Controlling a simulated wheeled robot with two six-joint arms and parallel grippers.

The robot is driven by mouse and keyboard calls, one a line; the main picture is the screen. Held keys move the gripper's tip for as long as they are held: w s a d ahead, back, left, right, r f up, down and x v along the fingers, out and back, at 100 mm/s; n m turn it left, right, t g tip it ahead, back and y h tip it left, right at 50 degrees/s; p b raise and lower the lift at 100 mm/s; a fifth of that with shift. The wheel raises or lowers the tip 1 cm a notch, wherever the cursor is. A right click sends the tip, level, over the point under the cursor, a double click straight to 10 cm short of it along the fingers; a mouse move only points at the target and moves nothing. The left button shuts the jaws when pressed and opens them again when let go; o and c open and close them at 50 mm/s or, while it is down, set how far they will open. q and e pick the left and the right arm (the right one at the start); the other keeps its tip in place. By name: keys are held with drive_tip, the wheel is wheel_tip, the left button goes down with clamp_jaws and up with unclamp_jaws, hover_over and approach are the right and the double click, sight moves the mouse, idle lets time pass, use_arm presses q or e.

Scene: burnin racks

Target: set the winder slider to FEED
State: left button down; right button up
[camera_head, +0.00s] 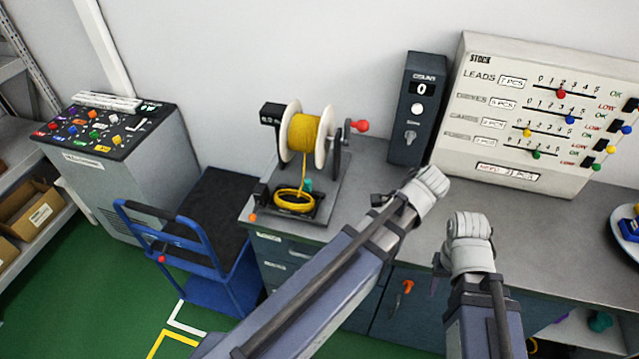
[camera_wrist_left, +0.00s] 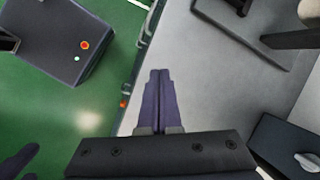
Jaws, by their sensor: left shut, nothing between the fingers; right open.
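The winder (camera_head: 318,140) stands on the bench with a yellow-wound reel, a red-knobbed crank and a yellow coil at its foot. An orange knob (camera_head: 252,217) sits at the front left corner of its base. I cannot make out a FEED label or the slider's setting. My left gripper (camera_wrist_left: 160,73) is shut and empty above the grey bench, right of the winder in the head view; part of the winder's base (camera_wrist_left: 245,30) shows in the left wrist view. My right gripper (camera_head: 436,282) is open, low by the bench front, mostly hidden by its arm.
The grey bench (camera_head: 365,165) is clear between winder and COUNT box (camera_head: 408,110). The STOCK board (camera_head: 540,115) stands at the back right. A blue cart (camera_head: 195,240) and a console (camera_head: 105,125) stand left. An orange handle (camera_head: 408,287) is on the bench front.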

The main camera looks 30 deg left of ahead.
sight(307, 183)
use_arm(q)
drive_tip(key=w+a+r+m+y, duration=0.45)
drive_tip(key=w+a+m, duration=0.4)
drive_tip(key=a, duration=0.25)
drive_tip(key=shift+n+g, duration=0.4)
drive_tip(key=shift+n, duration=0.05)
drive_tip(key=b+x, duration=0.7)
drive_tip(key=x, duration=0.3)
drive_tip(key=shift+w+a+f+b, duration=0.1)
drive_tip(key=shift+a+f+b, duration=0.15)
drive_tip(key=shift+f+b, duration=0.15)
drive_tip(key=shift+a+r+p, duration=0.2)
drive_tip(key=shift+a, duration=0.35)
drive_tip(key=shift+a+r+p, duration=0.15)
drive_tip(key=shift+a+r, duration=0.05)
drive_tip(key=shift+a, duration=1.1)
drive_tip(key=a, duration=0.1)
drive_tip(key=s+a, duration=0.1)
drive_tip(key=a, duration=0.1)
drive_tip(key=shift+s+a, duration=0.1)
drive_tip(key=shift+a, duration=0.35)
